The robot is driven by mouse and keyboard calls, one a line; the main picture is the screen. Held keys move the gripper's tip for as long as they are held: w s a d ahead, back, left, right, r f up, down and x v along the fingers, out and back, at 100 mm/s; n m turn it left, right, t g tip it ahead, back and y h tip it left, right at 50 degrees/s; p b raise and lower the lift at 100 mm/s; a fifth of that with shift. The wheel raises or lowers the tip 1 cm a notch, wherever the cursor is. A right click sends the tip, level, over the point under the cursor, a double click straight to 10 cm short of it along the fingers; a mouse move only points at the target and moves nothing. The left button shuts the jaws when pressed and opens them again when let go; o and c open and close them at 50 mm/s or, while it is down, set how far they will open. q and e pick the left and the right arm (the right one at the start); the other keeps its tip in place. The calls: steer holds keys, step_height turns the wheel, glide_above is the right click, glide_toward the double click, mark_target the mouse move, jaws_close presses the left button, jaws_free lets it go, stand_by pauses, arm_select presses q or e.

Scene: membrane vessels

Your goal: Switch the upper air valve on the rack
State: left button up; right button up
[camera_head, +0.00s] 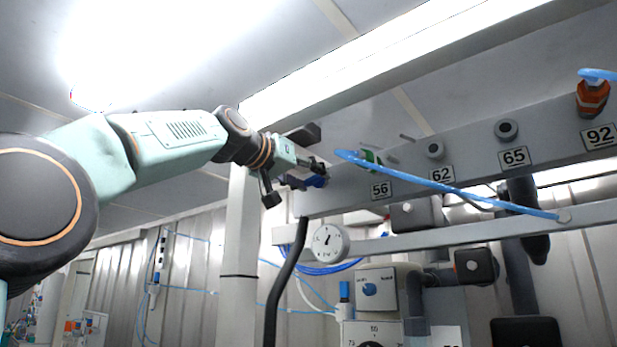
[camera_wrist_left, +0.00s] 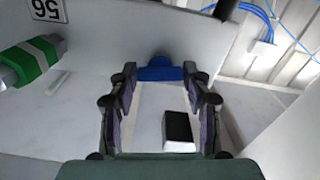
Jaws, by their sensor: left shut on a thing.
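The upper air valve's blue handle (camera_head: 316,181) sits at the left end of the grey numbered beam (camera_head: 345,190), left of label 56. My left gripper (camera_head: 308,174) reaches it from the left and is shut on it. In the left wrist view the blue handle (camera_wrist_left: 160,73) lies between the fingertips of my left gripper (camera_wrist_left: 160,80), against the pale beam face. The fingers partly hide the valve body. My right gripper is not in view.
A green fitting (camera_head: 371,157) with a blue hose stands right of the handle. Several ports and an orange fitting (camera_head: 592,97) follow along the beam. A round gauge (camera_head: 328,243) and a black hose (camera_head: 286,285) are below. A grey post (camera_head: 239,230) stands behind my wrist.

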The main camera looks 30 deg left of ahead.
arm_select(q)
steer(key=shift+s+a+r+m, duration=0.15)
steer(key=shift+r+m, duration=0.25)
steer(key=shift+m, duration=0.7)
steer(key=o, duration=1.2)
steer(key=shift+f, duration=0.15)
steer(key=shift+c, duration=0.2)
steer(key=shift+f, duration=0.15)
